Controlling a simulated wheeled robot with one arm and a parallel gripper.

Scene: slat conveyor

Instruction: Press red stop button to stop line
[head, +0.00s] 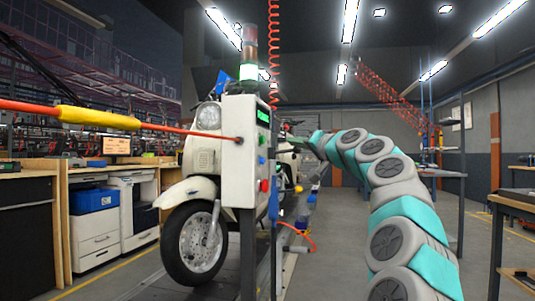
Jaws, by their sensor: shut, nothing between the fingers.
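The red stop button (264,185) sits low on the right-hand face of a pale control box (239,150), which stands on a post left of the picture's middle. A blue button and a green one are above it on the same face. My arm reaches in from the lower right, and my gripper (299,140) is at its far end, small in the head view. It is shut and empty. It is to the right of the box and higher than the red button in the picture, apart from it. Its fingertips are hard to make out.
A cream scooter (195,195) stands behind the box on the line. A red cable with a yellow sleeve (98,118) runs from the left to the box. A red coiled hose (273,50) hangs above. Workbenches stand at both sides; the floor at right is partly clear.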

